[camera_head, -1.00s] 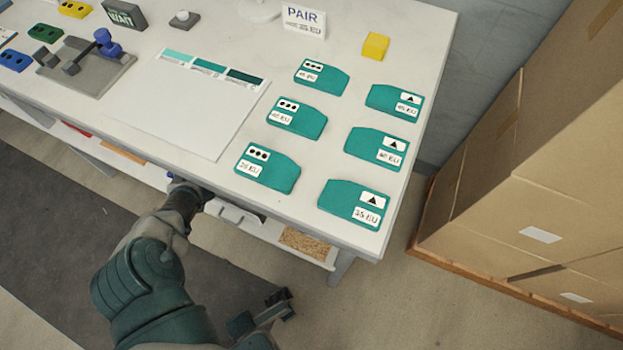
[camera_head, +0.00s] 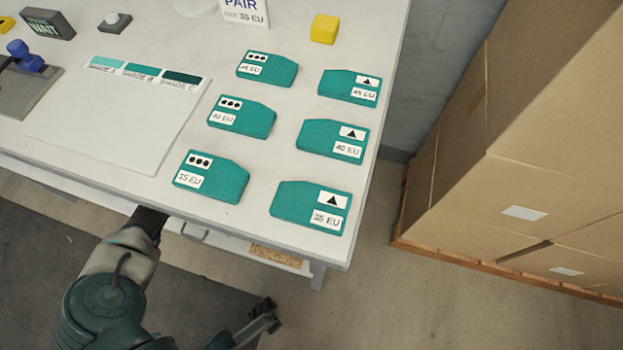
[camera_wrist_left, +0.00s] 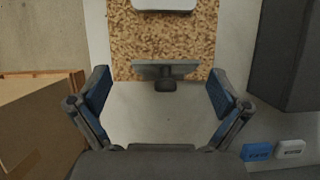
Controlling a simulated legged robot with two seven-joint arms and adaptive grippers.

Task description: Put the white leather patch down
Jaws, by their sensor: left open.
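I cannot make out the white leather patch for sure. In the left wrist view, a pale piece with rounded corners (camera_wrist_left: 165,4) lies at the top edge, on a speckled cork surface (camera_wrist_left: 190,40), partly cut off. A dark grey part with a stub (camera_wrist_left: 165,72) is between the finger lines, farther out. My left gripper (camera_wrist_left: 160,92) is open, with nothing between its fingers. In the head view its arm comes in from the lower left and its jaws are hidden at the table's front edge. My right gripper (camera_head: 262,318) is low in front of the table, its jaws unclear.
Several teal labelled pieces (camera_head: 241,117) lie on the white table (camera_head: 300,240) beside a shade sheet (camera_head: 100,130). A yellow block (camera_head: 324,29) and a PAIR sign (camera_head: 245,10) stand behind. Cardboard boxes (camera_head: 500,190) fill the right. A cork-topped part (camera_head: 275,256) shows below the table.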

